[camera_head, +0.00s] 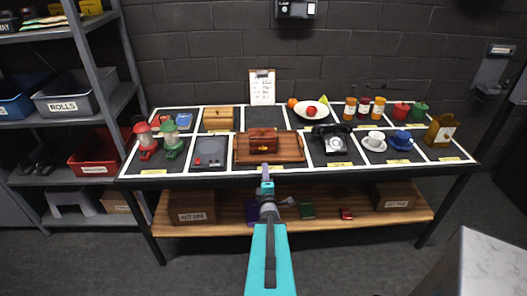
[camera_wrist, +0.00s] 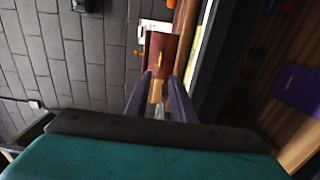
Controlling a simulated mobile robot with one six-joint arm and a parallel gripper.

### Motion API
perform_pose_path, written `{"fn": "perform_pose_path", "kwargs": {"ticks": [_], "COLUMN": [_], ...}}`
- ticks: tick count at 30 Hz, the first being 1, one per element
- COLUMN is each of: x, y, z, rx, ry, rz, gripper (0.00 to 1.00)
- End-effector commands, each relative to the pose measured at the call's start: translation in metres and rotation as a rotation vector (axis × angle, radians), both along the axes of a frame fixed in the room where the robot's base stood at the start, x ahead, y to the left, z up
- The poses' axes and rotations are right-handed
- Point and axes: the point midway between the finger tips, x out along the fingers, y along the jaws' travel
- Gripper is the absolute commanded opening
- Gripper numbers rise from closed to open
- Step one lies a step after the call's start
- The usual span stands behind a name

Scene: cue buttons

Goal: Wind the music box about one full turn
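The music box appears to be the reddish-brown wooden box (camera_head: 263,141) on a wooden tray (camera_head: 294,156) at the middle of the table. A small brass-coloured piece, possibly its winding key (camera_wrist: 163,54), shows on the box's near face (camera_wrist: 154,44) in the wrist view. My gripper (camera_head: 265,168) is in front of the table's front edge, short of the box. In the wrist view, its two purple fingers (camera_wrist: 160,76) are apart with nothing held between them, and the box lies beyond their tips. Whether the brass piece is turned cannot be told.
A black telephone (camera_head: 333,139) stands right of the tray, and a dark flat device (camera_head: 209,152) lies left of it. Lanterns (camera_head: 172,138) stand far left, cups (camera_head: 375,141) to the right. A lower wooden shelf (camera_head: 340,218) holds boxes. A pale block (camera_head: 480,265) fills the lower right corner.

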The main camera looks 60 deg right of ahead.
Motion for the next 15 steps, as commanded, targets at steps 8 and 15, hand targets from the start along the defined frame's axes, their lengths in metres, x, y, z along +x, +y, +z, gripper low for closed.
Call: {"fn": "perform_pose_path", "kwargs": {"ticks": [8,15], "x": [0.0008,0.0029], "y": [0.0004,-0.0017], "z": [-0.0008,-0.0021], "rx": [0.001,0.001], "ry": [0.000,0.000], "rz": [0.001,0.002], "gripper": [0.22,0.22]}}
